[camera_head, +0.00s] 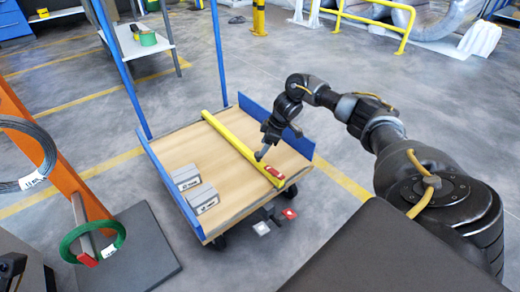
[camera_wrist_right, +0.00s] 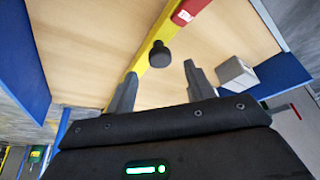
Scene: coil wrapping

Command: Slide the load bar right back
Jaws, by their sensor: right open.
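In the right wrist view the yellow bar (camera_wrist_right: 140,82) carries a black knob (camera_wrist_right: 160,54). My right gripper (camera_head: 262,152) is over the bar, closer to its red end. In the wrist view the right gripper (camera_wrist_right: 161,84) is open, with the knob ahead of the gap between its fingers and nothing held.
Two grey boxes (camera_head: 186,178) (camera_head: 203,199) sit on the left part of the cart deck (camera_head: 190,148). Blue side panels (camera_head: 289,134) edge the cart. An orange post (camera_head: 55,150) with wire coils (camera_head: 93,238) stands at left. The deck right of the bar is bare.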

